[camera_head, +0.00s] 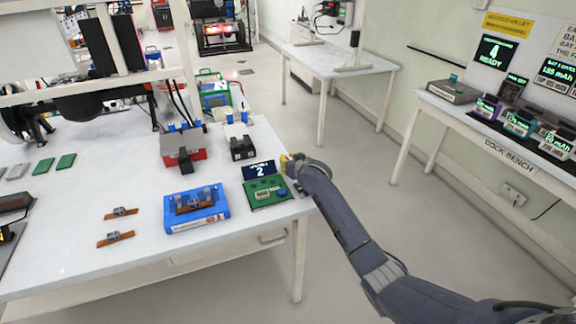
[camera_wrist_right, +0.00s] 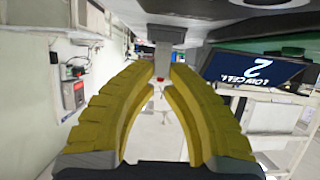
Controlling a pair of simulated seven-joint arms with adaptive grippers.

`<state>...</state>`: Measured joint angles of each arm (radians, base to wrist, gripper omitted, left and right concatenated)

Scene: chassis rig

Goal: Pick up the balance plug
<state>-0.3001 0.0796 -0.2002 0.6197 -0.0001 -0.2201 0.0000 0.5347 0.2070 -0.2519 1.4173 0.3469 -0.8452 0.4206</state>
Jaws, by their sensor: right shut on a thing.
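My right gripper (camera_head: 290,163) is at the right edge of the white workbench, beside the small dark screen reading 2. In the right wrist view its yellow fingers (camera_wrist_right: 162,72) close at their tips on a small grey piece, which I take to be the balance plug (camera_wrist_right: 163,38). In the head view the fingers and arm hide the plug. The screen also shows in the wrist view (camera_wrist_right: 255,68). My left gripper is not in view.
A blue tray (camera_head: 197,222) holding a brown and grey part sits left of the board. Two similar brown parts (camera_head: 121,212) lie further left. Red (camera_head: 182,146) and black-and-white (camera_head: 241,141) units stand behind. Open floor separates the workbench from the dock bench (camera_head: 515,142).

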